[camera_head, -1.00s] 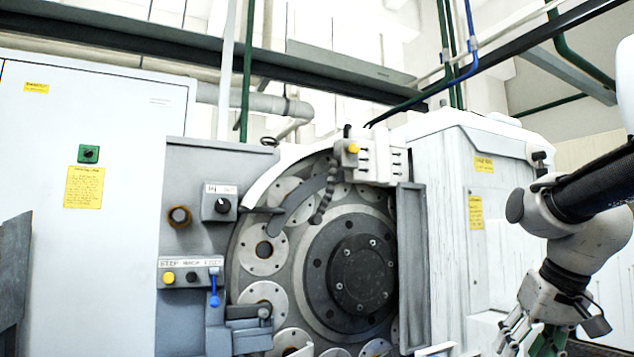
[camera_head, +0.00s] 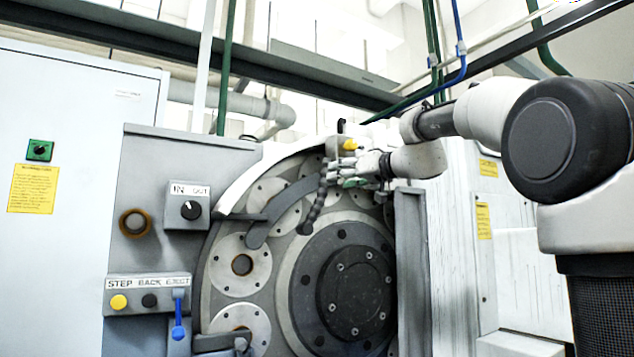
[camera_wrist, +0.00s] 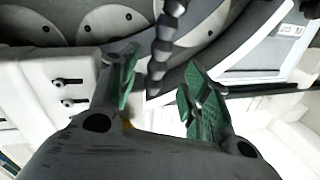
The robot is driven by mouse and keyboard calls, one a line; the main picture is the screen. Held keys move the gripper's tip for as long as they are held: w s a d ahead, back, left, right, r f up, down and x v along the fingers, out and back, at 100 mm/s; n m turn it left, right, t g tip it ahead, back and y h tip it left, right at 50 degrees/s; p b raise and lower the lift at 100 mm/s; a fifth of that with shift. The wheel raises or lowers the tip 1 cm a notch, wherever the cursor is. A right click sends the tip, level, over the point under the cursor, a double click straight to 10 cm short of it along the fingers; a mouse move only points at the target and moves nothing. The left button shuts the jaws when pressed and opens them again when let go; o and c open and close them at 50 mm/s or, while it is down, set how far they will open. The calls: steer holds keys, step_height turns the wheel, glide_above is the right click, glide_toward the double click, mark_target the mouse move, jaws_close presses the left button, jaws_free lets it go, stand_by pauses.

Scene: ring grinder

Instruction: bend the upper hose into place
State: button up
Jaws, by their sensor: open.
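The upper hose (camera_head: 315,205) is a dark, segmented flexible hose. In the head view it hangs with a slight curve in front of the round disc wheel, from beside the white block at the top. In the wrist view the hose (camera_wrist: 167,42) comes down from the top edge and narrows between my two green-padded fingers. My gripper (camera_head: 338,171) is at the hose's upper part, below the yellow knob. It also shows in the wrist view (camera_wrist: 160,88), open, one finger on each side with gaps visible.
A grey curved arm (camera_head: 283,208) lies left of the hose. The disc wheel (camera_head: 340,272) with several round plates is behind. A grey upright panel (camera_head: 409,270) stands on the right. The IN/OUT switch box (camera_head: 188,205) and the STEP BACK EJECT panel (camera_head: 148,295) are on the left.

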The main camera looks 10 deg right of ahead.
mark_target(324, 179)
steer(key=shift+n, duration=0.3)
steer(key=x, duration=0.7)
steer(key=shift+w+a, duration=0.15)
steer(key=shift+w, duration=0.2)
jaws_close()
